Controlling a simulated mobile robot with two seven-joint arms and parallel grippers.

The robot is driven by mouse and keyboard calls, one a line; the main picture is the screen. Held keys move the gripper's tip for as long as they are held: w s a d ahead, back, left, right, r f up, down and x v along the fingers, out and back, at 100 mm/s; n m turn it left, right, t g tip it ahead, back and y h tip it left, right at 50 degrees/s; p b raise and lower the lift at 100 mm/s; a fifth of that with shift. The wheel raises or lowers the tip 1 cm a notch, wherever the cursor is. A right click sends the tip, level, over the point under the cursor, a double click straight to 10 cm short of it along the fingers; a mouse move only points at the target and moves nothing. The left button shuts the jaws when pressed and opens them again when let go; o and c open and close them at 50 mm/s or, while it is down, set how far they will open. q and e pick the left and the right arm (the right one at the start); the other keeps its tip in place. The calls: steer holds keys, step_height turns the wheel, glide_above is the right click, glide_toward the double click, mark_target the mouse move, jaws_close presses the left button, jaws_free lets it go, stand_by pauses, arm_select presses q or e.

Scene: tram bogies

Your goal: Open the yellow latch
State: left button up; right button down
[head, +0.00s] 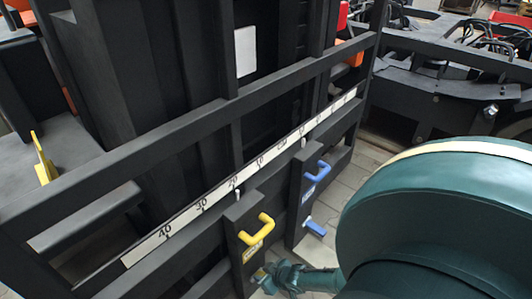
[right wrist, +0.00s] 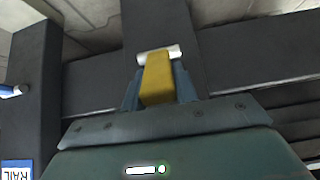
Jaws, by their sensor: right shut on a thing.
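The yellow latch (right wrist: 157,80) shows in the right wrist view as a yellow block in front of a pale metal piece (right wrist: 172,50) on a dark post. My right gripper (right wrist: 158,88) is shut on it, with one blue-grey finger on each side. In the head view my right gripper (head: 266,278) is low in the middle, just below a yellow U-shaped handle (head: 265,228) on a dark upright plate. There the latch is mostly hidden by the gripper. My left gripper is not in view.
To the right are a blue handle (head: 318,171) and a blue latch (head: 315,228) on another dark plate. A white numbered scale strip (head: 190,215) runs along the dark frame rail (head: 180,130). A yellow part (head: 43,158) stands at far left. Paved floor shows beyond the frame.

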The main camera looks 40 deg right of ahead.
steer(key=shift+w+r+g, duration=0.15)
steer(key=shift+w+g, duration=0.05)
steer(key=shift+g, duration=0.3)
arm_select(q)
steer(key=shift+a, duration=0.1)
arm_select(e)
steer(key=c, duration=1.1)
jaws_free()
steer(key=shift+w, duration=0.1)
steer(key=shift+r+p, duration=0.2)
steer(key=shift+p, duration=0.2)
steer(key=p+v, duration=0.5)
steer(key=v, duration=0.1)
steer(key=shift+a+r, duration=0.1)
arm_select(q)
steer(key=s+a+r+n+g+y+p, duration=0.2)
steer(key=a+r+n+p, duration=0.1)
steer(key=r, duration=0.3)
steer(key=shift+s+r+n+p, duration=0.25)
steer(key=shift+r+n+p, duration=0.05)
steer(key=shift+p, duration=0.35)
arm_select(e)
steer(key=v, duration=0.6)
steer(key=shift+s+r, duration=0.25)
steer(key=shift+r, duration=0.05)
